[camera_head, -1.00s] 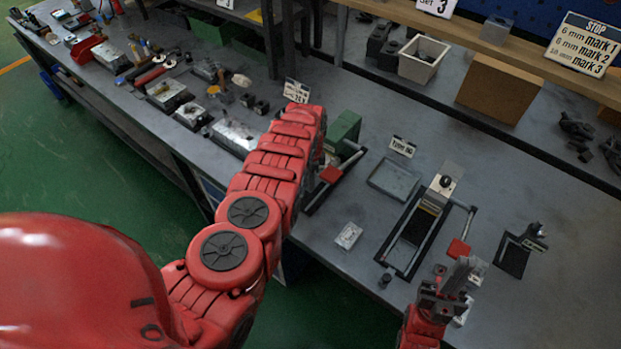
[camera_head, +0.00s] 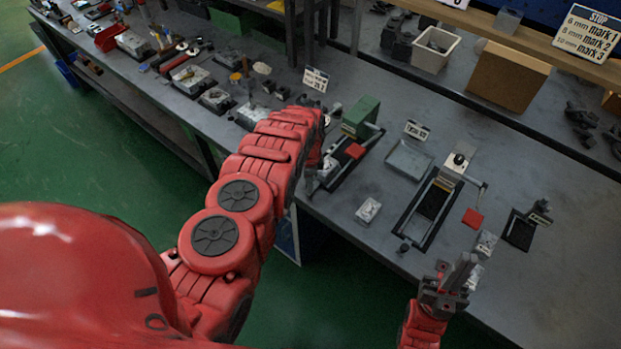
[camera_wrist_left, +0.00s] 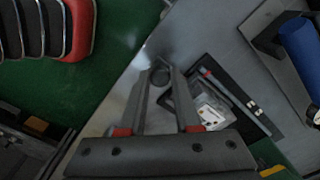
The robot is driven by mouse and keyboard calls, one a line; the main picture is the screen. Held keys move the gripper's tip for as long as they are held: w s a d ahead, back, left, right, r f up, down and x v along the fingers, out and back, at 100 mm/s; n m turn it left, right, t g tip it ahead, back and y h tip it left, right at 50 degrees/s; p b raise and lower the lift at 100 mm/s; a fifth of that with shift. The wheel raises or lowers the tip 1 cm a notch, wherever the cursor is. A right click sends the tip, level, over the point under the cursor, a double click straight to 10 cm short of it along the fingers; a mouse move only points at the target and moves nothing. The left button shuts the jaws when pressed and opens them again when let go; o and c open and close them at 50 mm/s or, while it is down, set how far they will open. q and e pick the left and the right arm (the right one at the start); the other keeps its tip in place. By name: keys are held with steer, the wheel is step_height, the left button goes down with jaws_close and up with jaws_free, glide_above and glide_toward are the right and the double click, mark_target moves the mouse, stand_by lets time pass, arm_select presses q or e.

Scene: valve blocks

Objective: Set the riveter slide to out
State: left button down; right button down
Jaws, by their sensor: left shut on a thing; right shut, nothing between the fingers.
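A fixture with a green block (camera_head: 361,117), a dark frame and a red pad (camera_head: 355,151) stands on the bench beside my left arm. I cannot tell for sure whether it is the riveter. My left gripper (camera_head: 324,170) is at its near-left end, largely hidden behind the red arm. A dark plate with pale metal parts (camera_wrist_left: 213,108) lies right beside the fingers. My right gripper (camera_head: 462,272) is shut and empty, near the bench's front edge.
Another framed fixture (camera_head: 433,203) stands to the right, with a red pad (camera_head: 473,218) beside it. A shallow tray (camera_head: 409,160) and a small pale block (camera_head: 368,211) lie between the fixtures. A blue cylinder (camera_wrist_left: 301,45) shows in the wrist view.

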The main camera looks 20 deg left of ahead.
arm_select(q)
steer(key=shift+s+f, duration=0.15)
steer(key=shift+s, duration=0.1)
steer(key=c, duration=0.6)
jaws_free()
steer(key=shift+a, duration=0.1)
steer(key=shift+w+r, duration=0.2)
steer(key=shift+r, duration=0.45)
steer(key=shift+s+r+b, duration=0.1)
steer(key=shift+r+b, duration=0.25)
steer(key=shift+b, duration=0.05)
step_height(320, 180, up, 6)
steer(key=b, duration=0.2)
steer(key=shift+r+b, duration=0.25)
steer(key=shift+b, duration=0.1)
step_height(320, 180, up, 9)
steer(key=p, duration=0.8)
